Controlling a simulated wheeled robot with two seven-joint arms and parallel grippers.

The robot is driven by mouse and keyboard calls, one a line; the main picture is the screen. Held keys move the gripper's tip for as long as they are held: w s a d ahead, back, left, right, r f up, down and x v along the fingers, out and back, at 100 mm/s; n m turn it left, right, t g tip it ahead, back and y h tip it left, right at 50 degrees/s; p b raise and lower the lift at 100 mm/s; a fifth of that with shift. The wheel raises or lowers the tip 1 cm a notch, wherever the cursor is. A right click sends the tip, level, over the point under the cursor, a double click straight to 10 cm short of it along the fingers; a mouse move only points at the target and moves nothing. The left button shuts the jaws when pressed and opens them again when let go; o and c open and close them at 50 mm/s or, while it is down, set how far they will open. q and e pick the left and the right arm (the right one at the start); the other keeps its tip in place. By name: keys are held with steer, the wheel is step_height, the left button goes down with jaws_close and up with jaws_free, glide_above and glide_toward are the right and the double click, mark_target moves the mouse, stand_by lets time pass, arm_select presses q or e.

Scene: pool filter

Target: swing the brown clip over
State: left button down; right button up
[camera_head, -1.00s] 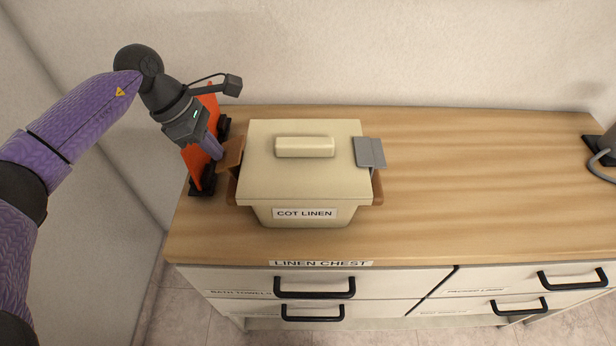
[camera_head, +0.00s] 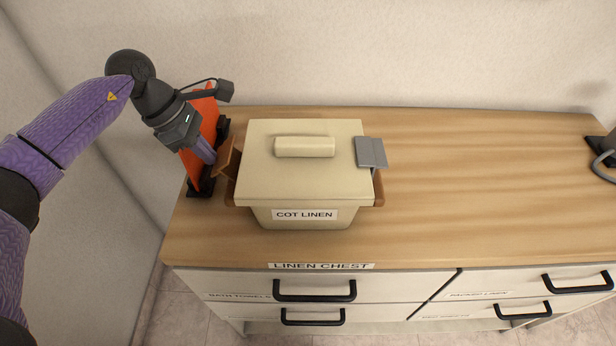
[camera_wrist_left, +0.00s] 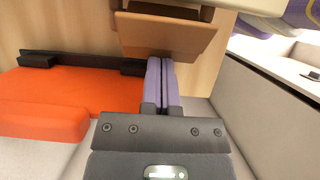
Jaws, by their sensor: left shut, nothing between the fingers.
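The brown clip (camera_head: 227,157) is on the left side of the cream box (camera_head: 258,167) labelled COT LINEN. It stands out from the lid's left edge, tilted upward and outward. It also shows as a brown flap in the left wrist view (camera_wrist_left: 168,36). A grey clip (camera_head: 371,153) lies over the lid's right edge. My left gripper (camera_head: 210,158) is shut and empty, its fingertips just left of the brown clip; in the left wrist view the closed fingers (camera_wrist_left: 161,72) reach the clip's lower edge. Whether they touch it I cannot tell. My right gripper is not in view.
An orange panel (camera_head: 207,110) on black feet stands directly behind and left of my left gripper. The box sits on a wooden chest top (camera_head: 480,180) with drawers below. A grey object with a cable (camera_head: 606,150) stands at the far right.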

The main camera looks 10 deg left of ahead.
arm_select(q)
steer(key=shift+f, duration=0.1)
steer(key=shift+a+f+b, duration=0.3)
steer(key=shift+f+b, duration=0.25)
steer(key=shift+b, duration=0.05)
steer(key=shift+f, duration=0.1)
steer(key=shift+s+a+f+b, duration=0.1)
steer(key=shift+f+b, duration=0.55)
steer(key=shift+f, duration=0.15)
